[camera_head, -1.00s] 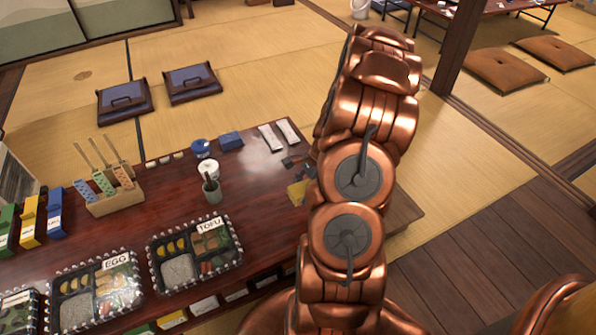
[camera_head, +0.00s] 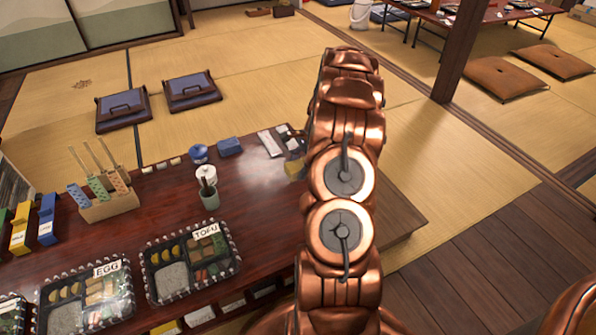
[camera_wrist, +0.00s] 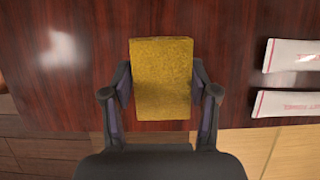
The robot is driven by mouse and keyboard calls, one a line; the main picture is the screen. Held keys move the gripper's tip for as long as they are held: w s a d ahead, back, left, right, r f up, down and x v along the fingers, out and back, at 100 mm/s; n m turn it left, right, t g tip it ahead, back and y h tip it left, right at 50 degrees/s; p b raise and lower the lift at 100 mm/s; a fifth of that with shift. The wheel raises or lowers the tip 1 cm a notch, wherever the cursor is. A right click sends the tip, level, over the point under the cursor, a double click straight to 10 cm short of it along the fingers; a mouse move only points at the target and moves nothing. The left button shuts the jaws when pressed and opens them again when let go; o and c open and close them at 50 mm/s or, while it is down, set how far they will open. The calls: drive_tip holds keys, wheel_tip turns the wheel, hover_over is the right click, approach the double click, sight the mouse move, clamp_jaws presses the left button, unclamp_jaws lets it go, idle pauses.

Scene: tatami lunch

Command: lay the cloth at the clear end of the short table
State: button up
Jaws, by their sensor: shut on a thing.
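A yellow, thick, rectangular cloth (camera_wrist: 161,60) is between the two fingers of my gripper (camera_wrist: 160,88) in the wrist view. Both fingers touch its sides. The dark red, glossy low table (camera_wrist: 60,95) lies beneath it; I cannot tell whether the cloth touches the top. In the head view a patch of the yellow cloth (camera_head: 294,169) shows just left of my arm, over the right part of the table (camera_head: 150,215). My arm hides the rest of the gripper and part of that table end.
White packets (camera_wrist: 288,103) lie right of the cloth in the wrist view. A TOFU box (camera_head: 190,262), an EGG box (camera_head: 85,300), a cup (camera_head: 210,198), a blue block (camera_head: 230,146) and a wooden holder (camera_head: 105,207) stand on the table. Wooden floor (camera_head: 470,265) is at right.

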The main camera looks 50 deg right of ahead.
sight(298, 169)
drive_tip(key=shift+w+d+f+b, duration=0.15)
drive_tip(key=shift+w+d+b, duration=0.15)
drive_tip(key=shift+w+d, duration=0.7)
drive_tip(key=shift+a+f+b, duration=0.1)
drive_tip(key=shift+f+b, duration=0.95)
drive_tip(key=shift+f, duration=0.8)
drive_tip(key=shift+w+r, duration=0.1)
drive_tip(key=o, duration=1.1)
